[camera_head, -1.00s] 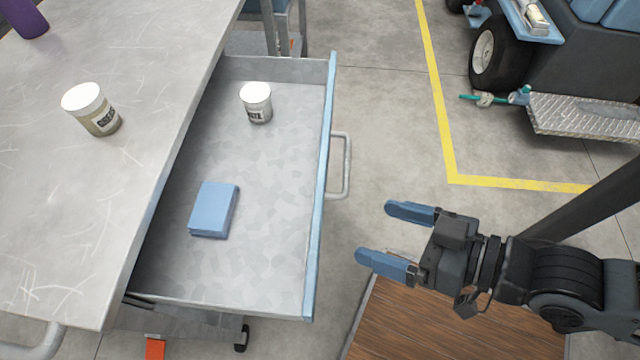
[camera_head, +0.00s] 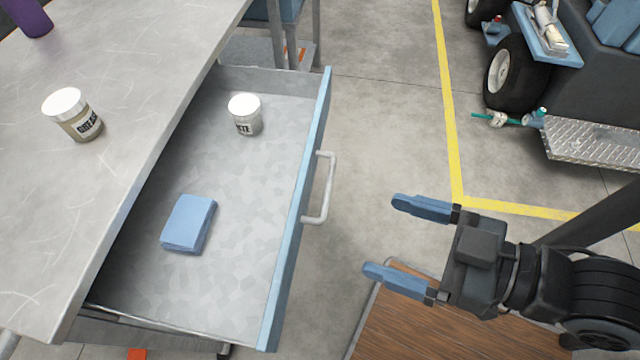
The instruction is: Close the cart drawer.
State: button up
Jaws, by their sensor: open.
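The cart drawer (camera_head: 265,185) is pulled out from under the metal cart top (camera_head: 130,120). It has a blue front edge (camera_head: 296,215) and a grey bar handle (camera_head: 326,188) on its outer face. Inside lie a white-lidded jar (camera_head: 245,114) at the far end and a folded blue cloth (camera_head: 188,223) nearer me. My gripper (camera_head: 408,240) is to the right of the drawer front, its two blue fingers apart and pointing left toward it. It is empty and touches neither the handle nor the front.
A white-lidded grease jar (camera_head: 73,115) and a purple container (camera_head: 27,18) stand on the cart top. A wheeled vehicle (camera_head: 520,75) with a tread-plate step is at the upper right. Clear concrete floor (camera_head: 385,120) lies beyond the drawer. A brown wooden surface (camera_head: 420,315) is below my gripper.

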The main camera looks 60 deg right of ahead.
aim_at(237, 291)
jog(key=k+l+u, duration=0.1)
jog(key=l, duration=0.25)
jog(key=k+l, duration=0.55)
jog(key=l, duration=0.15)
jog(key=j+z, duration=0.05)
